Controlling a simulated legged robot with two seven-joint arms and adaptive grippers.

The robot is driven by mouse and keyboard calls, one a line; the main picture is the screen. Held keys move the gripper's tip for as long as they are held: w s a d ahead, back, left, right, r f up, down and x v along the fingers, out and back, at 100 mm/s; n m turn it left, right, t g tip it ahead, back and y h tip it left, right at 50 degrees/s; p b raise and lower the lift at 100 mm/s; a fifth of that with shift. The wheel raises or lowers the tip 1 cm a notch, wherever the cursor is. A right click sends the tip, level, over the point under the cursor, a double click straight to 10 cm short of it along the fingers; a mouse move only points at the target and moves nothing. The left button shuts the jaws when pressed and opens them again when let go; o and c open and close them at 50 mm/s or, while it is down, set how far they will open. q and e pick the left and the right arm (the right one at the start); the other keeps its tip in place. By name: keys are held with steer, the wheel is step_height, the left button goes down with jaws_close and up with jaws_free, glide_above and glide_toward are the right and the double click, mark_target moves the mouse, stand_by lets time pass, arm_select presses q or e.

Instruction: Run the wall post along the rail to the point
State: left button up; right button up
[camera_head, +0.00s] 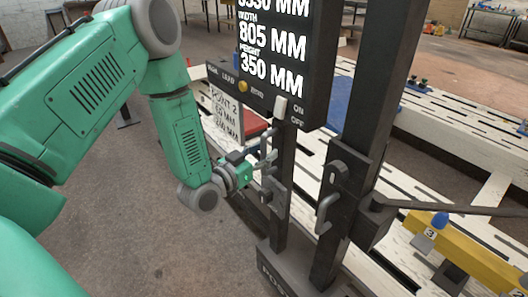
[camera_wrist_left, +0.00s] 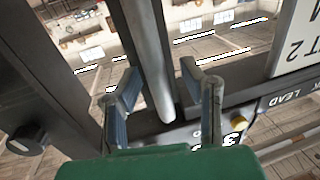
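The wall post looks to be the dark upright frame, with one post (camera_head: 365,90) at the right and a thinner one (camera_head: 281,190) under a display panel (camera_head: 272,50). Grey handles (camera_head: 325,213) sit on the right post. My left gripper (camera_head: 266,160) is at the thinner post, by its small grey fittings. In the left wrist view my left gripper (camera_wrist_left: 160,80) has its fingers apart, with a grey bar (camera_wrist_left: 148,50) between them. I see gaps beside the bar. A sign reading POINT 2 (camera_head: 226,115) stands behind my gripper. My right gripper is not in view.
A white slotted bench (camera_head: 460,130) runs behind the posts. A yellow beam (camera_head: 465,258) with a blue-topped piece (camera_head: 440,221) lies at the lower right. A dark bar (camera_head: 440,208) juts right from the post. Bare floor (camera_head: 160,250) is free at the lower left.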

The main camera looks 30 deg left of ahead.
arm_select(q)
jaws_close()
